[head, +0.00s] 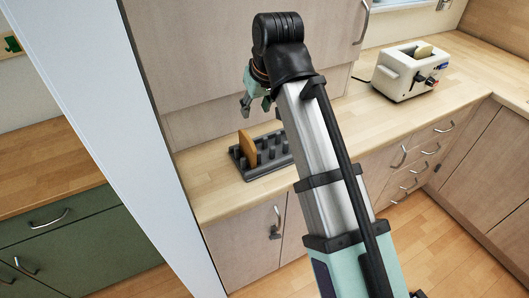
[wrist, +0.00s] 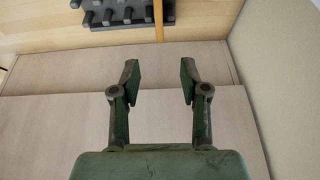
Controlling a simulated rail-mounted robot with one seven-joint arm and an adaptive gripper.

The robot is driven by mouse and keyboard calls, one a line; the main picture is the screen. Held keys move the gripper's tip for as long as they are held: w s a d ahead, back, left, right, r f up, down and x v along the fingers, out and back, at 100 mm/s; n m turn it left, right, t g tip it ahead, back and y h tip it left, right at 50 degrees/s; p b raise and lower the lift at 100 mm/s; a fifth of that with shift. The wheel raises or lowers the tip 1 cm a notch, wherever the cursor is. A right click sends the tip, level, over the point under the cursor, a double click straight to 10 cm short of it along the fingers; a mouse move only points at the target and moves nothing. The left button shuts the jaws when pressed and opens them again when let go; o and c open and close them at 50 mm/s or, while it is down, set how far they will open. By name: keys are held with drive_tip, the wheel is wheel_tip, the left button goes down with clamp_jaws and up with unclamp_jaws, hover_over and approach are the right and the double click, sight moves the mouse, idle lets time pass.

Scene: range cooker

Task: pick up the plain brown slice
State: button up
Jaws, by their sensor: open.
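A brown slice (head: 247,151) stands upright at the left end of a dark grey rack (head: 259,172) on the wooden counter. In the wrist view the slice (wrist: 159,20) shows edge-on as a thin brown strip at the top, cut off by the frame. My gripper (head: 256,105) is open and empty, above and behind the rack in the head view. In the wrist view my open gripper (wrist: 160,76) has its two fingers apart, with the slice beyond them and roughly in line with the gap.
Cabinet doors (head: 230,60) are close behind the gripper. A white panel (head: 110,110) rises left of the counter. Counter between rack and toaster is partly hidden by my arm.

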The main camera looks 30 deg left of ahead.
drive_tip(key=p, duration=0.3)
approach(247, 136)
drive_tip(key=x, duration=0.5)
drive_tip(key=shift+s+f, duration=0.2)
drive_tip(key=shift+w+p+x, duration=0.2)
drive_tip(key=shift+p+x, duration=0.55)
drive_tip(key=shift+x, duration=1.95)
drive_tip(key=shift+r, duration=0.1)
clamp_jaws()
